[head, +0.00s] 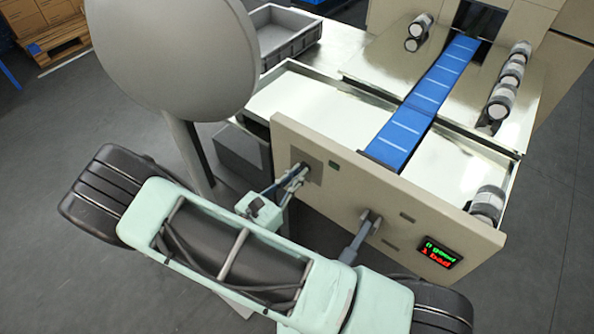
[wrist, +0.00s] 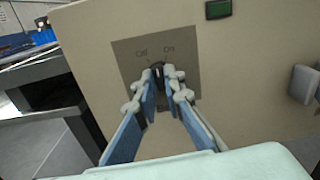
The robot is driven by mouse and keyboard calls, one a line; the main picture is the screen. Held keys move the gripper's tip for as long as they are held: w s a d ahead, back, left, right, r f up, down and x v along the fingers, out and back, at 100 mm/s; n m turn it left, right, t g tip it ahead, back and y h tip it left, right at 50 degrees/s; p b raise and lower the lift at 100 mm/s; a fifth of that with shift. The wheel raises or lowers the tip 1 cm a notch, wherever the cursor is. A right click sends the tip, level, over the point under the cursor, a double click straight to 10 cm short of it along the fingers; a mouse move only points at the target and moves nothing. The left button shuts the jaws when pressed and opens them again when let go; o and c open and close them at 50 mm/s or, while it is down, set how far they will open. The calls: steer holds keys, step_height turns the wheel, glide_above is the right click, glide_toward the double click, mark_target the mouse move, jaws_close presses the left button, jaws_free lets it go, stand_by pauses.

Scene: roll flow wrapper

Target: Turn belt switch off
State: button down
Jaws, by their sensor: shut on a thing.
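The belt switch is a small dark knob (wrist: 158,72) on a grey plate (wrist: 185,52) marked "Off" on the left and "On" on the right. The plate sits on the beige front panel of the machine, and it also shows in the head view (head: 309,165). My gripper (wrist: 160,78) is at the knob with its fingers closed around it, one on each side. In the head view my gripper (head: 295,178) reaches the plate from below left. The fingers hide much of the knob, so I cannot tell which mark it points to. The blue belt (head: 405,125) runs behind the panel.
A dark green indicator (wrist: 218,9) sits up and right of the plate. A grey handle (head: 368,225) sticks out of the panel further right, near a lit display (head: 438,253). Several rolls (head: 502,100) lie beside the belt. A grey crate (head: 285,32) stands behind.

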steer(key=n+p, duration=0.1)
steer(key=n, duration=0.4)
steer(key=shift+p, duration=0.3)
stand_by(0.4)
steer(key=c, duration=2)
jaws_free()
steer(key=v, duration=1.2)
steer(key=shift+a, duration=0.1)
